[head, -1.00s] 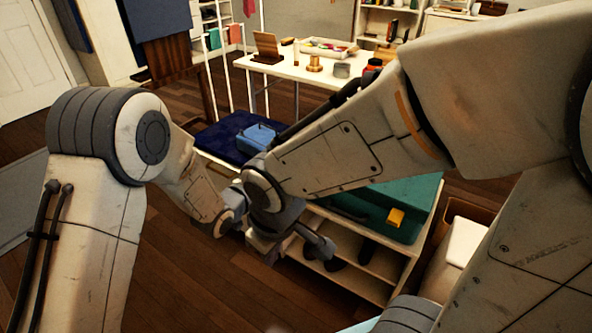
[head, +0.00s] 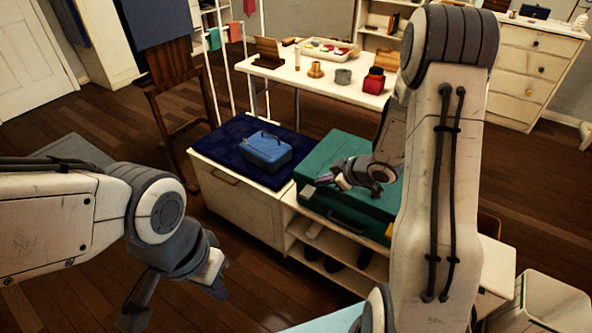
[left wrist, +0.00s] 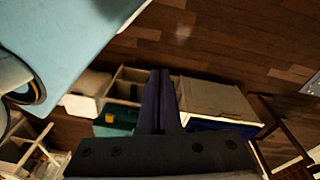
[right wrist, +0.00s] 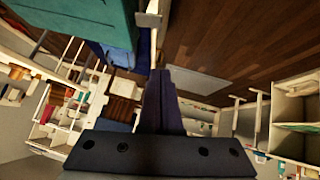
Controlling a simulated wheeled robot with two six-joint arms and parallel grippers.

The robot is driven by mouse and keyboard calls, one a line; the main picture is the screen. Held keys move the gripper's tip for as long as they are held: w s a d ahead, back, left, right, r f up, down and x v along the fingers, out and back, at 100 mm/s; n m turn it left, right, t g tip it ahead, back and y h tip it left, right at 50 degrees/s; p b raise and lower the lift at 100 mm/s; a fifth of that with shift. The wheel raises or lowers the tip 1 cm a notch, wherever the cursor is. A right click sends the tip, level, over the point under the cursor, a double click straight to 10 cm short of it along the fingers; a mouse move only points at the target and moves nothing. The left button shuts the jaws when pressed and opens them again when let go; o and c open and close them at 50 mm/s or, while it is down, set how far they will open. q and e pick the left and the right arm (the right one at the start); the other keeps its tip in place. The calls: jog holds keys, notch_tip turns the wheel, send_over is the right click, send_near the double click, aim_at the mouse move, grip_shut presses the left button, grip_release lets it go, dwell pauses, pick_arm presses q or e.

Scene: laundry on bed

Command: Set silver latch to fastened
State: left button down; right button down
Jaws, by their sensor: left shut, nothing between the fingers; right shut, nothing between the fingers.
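A teal case (head: 345,150) lies closed on a low white shelf unit. A small silver latch (head: 308,192) sits at its front left edge, and it also shows as a pale grey piece in the right wrist view (right wrist: 148,20). I cannot tell whether it is fastened. A yellow piece (head: 388,231) shows at the case's front right, partly hidden by my arm. My right gripper (head: 325,181) is shut and empty above the case's front left, close to the latch; its fingers (right wrist: 180,70) are together. My left gripper (head: 217,291) is shut and empty, low over the floor.
A blue box (head: 265,150) rests on a dark blue mat (head: 232,158) left of the case. A white table (head: 330,78) with several small items stands behind. A pale blue surface (left wrist: 60,40) lies near me. The wooden floor at the left is open.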

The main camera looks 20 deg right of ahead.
aim_at(301, 194)
pick_arm(q)
jog(key=shift+s+a+r+g, duration=0.25)
jog(key=shift+s+a+g, duration=0.05)
jog(key=shift+s+a, duration=0.6)
pick_arm(e)
jog(key=shift+s+d, duration=0.1)
jog(key=shift+d, duration=0.3)
jog(key=shift+d, duration=0.1)
jog(key=shift+f, duration=0.1)
